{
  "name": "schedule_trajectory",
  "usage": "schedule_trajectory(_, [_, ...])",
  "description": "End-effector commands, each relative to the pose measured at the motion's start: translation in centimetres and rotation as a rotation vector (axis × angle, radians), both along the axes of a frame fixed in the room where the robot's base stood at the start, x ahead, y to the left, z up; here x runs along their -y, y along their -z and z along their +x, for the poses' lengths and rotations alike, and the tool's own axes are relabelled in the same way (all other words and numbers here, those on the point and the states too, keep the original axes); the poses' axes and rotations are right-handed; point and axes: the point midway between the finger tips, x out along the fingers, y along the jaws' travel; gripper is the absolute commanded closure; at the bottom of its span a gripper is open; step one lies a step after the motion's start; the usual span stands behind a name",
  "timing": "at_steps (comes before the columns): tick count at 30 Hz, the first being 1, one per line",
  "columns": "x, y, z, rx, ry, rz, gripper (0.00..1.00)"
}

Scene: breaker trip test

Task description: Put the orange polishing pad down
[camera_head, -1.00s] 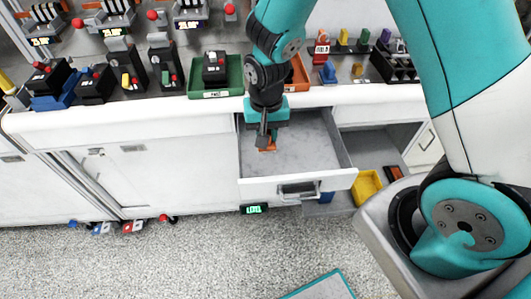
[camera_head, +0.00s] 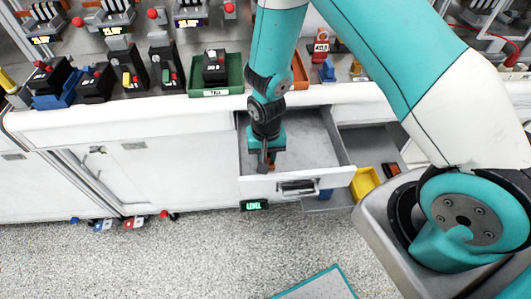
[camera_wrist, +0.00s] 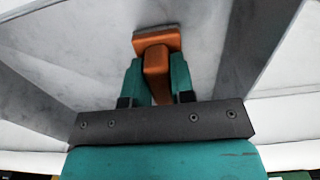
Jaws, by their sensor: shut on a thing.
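The orange polishing pad (camera_wrist: 157,42) has a flat head and a block-like handle, and shows in the wrist view between the teal fingers. My gripper (camera_wrist: 157,82) is shut on its handle. In the head view my gripper (camera_head: 266,165) points down inside the open grey drawer (camera_head: 312,140), near its front left part. Only a small orange bit of the pad (camera_head: 271,157) shows there, as the gripper hides the rest. In the wrist view the pad's head is close to a grey drawer surface; I cannot tell whether it touches.
A second, lower open drawer at the right holds a yellow bin (camera_head: 364,183). The worktop (camera_head: 130,113) above carries a green tray (camera_head: 204,87) and several breakers. A small green-lit level display (camera_head: 254,205) is below the drawer front. The drawer's right part is bare.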

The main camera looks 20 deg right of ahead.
Motion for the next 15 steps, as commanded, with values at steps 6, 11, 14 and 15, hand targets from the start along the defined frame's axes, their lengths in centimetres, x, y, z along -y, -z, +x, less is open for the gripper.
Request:
schedule_trajectory(6, [0.00,0.12,0.00,0.000,0.000,0.000,0.52])
schedule_trajectory(11, [0.00,0.10,-0.01,0.000,0.000,0.000,0.52])
schedule_trajectory(14, [-0.01,-0.32,0.00,0.000,0.000,0.000,0.52])
schedule_trajectory(15, [-0.02,-0.51,0.04,0.001,0.000,0.001,0.52])
